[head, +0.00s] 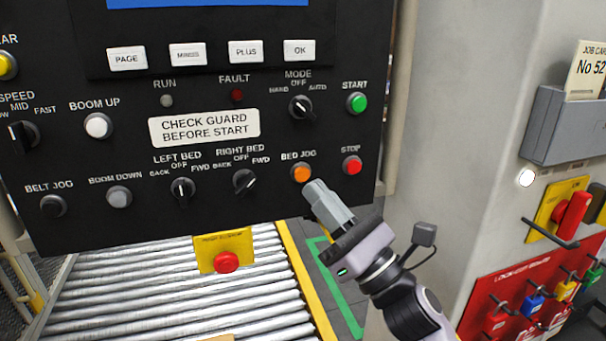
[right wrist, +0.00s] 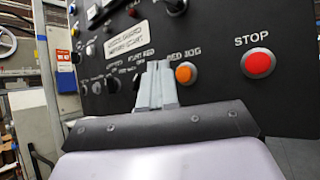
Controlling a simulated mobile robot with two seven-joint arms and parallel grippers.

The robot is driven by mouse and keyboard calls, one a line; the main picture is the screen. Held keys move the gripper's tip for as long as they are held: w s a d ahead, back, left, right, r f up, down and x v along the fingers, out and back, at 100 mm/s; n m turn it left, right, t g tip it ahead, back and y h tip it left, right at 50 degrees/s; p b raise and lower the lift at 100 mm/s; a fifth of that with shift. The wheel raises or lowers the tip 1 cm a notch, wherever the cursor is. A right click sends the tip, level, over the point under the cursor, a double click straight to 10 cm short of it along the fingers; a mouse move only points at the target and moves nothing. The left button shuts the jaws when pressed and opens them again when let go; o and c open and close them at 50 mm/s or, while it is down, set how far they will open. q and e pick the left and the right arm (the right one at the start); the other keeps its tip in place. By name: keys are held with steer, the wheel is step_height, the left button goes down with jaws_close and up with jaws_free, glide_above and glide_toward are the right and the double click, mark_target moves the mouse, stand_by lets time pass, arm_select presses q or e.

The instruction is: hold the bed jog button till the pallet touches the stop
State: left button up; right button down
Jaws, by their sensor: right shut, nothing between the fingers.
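The orange bed jog button (head: 301,174) sits low on the black control panel, left of the red stop button (head: 352,165). My right gripper (head: 318,190) is shut and empty, with its tips just below and right of the orange button in the head view. In the right wrist view the shut fingers (right wrist: 157,85) show left of the orange button (right wrist: 186,73). I cannot tell whether the tips touch the panel. A sliver of a tan thing (head: 216,338), perhaps the pallet, shows at the bottom edge on the rollers. The stop for the pallet is not visible. My left gripper is not in view.
A roller bed (head: 160,300) runs below the panel. A red emergency button on a yellow box (head: 226,262) hangs under the panel. A grey cabinet with a red switch (head: 573,213) and a lock board (head: 520,300) stands at right.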

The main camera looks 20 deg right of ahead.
steer(key=s, duration=0.2)
steer(key=shift+s, duration=0.4)
steer(key=shift+f, duration=0.1)
stand_by(0.8)
